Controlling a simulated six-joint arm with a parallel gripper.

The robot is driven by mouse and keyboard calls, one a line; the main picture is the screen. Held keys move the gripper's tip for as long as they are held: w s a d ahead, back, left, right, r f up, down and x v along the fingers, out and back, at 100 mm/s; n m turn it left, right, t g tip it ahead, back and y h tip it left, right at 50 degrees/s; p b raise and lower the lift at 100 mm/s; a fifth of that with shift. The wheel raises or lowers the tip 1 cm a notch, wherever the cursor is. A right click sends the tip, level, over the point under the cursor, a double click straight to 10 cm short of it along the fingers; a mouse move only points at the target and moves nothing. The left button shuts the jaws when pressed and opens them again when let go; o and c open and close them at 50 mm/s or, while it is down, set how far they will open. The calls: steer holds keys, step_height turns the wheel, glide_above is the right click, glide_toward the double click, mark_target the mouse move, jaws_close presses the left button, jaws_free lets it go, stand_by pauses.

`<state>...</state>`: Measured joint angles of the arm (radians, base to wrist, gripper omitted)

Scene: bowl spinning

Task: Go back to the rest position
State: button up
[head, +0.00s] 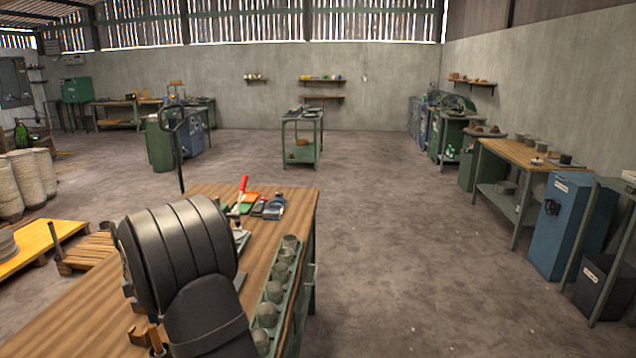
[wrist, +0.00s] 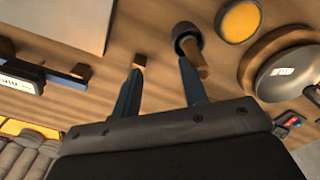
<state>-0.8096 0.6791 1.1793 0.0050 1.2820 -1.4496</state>
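In the wrist view, my gripper (wrist: 160,66) shows two blue fingers set apart, with bare wooden tabletop between them. It is open and holds nothing that I can see. A tool with a dark round head and a wooden handle (wrist: 202,66) lies close to the right finger; I cannot tell whether they touch. In the head view, my dark arm covers part of the workbench (head: 75,295), and the fingers are hidden.
A row of grey cups (head: 273,291) lines the bench's right edge. A red-handled tool (head: 241,190) and small boxes lie at its far end. In the wrist view, a yellow disc (wrist: 240,20) and a grey sheet (wrist: 65,20) lie on the tabletop. Open floor lies right of the bench.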

steer(key=w+d+f+m, duration=0.1)
steer(key=w+d+m, duration=0.2)
steer(key=d+m, duration=0.55)
steer(key=w+d+f+m, duration=0.1)
steer(key=w+d+m, duration=0.35)
steer(key=d, duration=0.75)
steer(key=w+d+f+m, duration=0.1)
steer(key=w+d+m, duration=0.1)
steer(key=d+m, duration=0.75)
steer(key=s+d+f+m, duration=0.1)
steer(key=d+f+m, duration=0.1)
steer(key=d+f, duration=0.8)
steer(key=shift+d+f+m, duration=0.35)
steer(key=shift+f, duration=0.45)
